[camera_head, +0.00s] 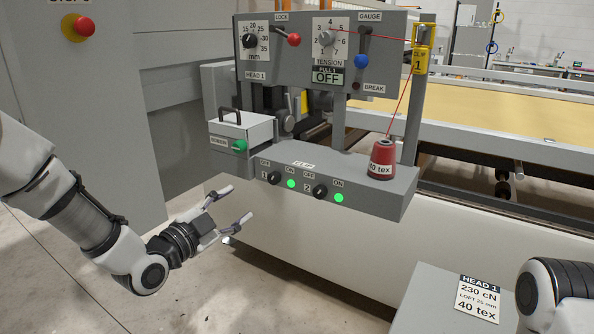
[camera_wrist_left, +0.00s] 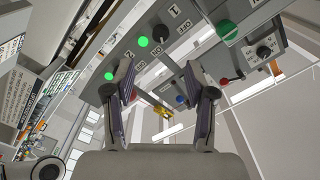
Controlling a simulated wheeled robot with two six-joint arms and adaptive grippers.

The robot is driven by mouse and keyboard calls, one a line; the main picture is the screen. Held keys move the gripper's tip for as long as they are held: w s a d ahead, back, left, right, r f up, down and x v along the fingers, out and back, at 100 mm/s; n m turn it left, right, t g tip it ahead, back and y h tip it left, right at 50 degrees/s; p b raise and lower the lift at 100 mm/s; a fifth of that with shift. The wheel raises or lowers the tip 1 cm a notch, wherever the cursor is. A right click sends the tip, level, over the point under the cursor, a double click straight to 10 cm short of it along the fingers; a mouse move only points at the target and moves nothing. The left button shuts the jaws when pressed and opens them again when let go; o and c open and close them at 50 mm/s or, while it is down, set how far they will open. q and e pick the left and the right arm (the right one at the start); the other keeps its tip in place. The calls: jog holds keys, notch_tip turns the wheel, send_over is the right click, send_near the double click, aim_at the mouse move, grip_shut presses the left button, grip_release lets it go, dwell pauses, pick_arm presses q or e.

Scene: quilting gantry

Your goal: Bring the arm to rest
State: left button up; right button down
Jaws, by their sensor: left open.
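My left arm comes in from the left, and its gripper (camera_head: 236,206) is open and empty in front of the clip panel (camera_head: 385,188). In the head view it hangs in free air below and left of the panel's knobs, with a gap showing. In the left wrist view the two fingers (camera_wrist_left: 165,95) stand apart, with the panel and its green lights (camera_wrist_left: 143,41) beyond them. My right arm (camera_head: 555,290) shows only as a link at the lower right; its gripper is outside the view.
A red thread cone (camera_head: 382,160) stands on the panel's shelf, its thread running to the yellow clip (camera_head: 422,59). A small box with a green knob (camera_head: 239,146) juts out at left. A grey box (camera_head: 440,308) with a label card (camera_head: 478,298) is at lower right. Floor (camera_head: 290,290) is clear.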

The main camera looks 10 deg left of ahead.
pick_arm(q)
jog(key=s+d+f+n+g+y+p, duration=0.15)
jog(key=s+f+g, duration=0.3)
jog(key=f, duration=0.85)
jog(key=s+d+f+g+p, duration=0.25)
jog(key=s+f, duration=0.25)
jog(key=f, duration=0.8)
jog(key=s+a+f+n+g+y, duration=0.2)
jog(key=s+f+n+g, duration=0.3)
jog(key=s, duration=0.7)
jog(key=s+a+f+n+g+y, duration=0.2)
jog(key=s+f+n+g, duration=0.3)
jog(key=s, duration=0.8)
notch_tip(320, 180, down, 3)
jog(key=shift+r+n+p, duration=0.1)
jog(key=shift+n+p, duration=0.25)
jog(key=shift+n, duration=0.7)
jog(key=shift+y, duration=0.25)
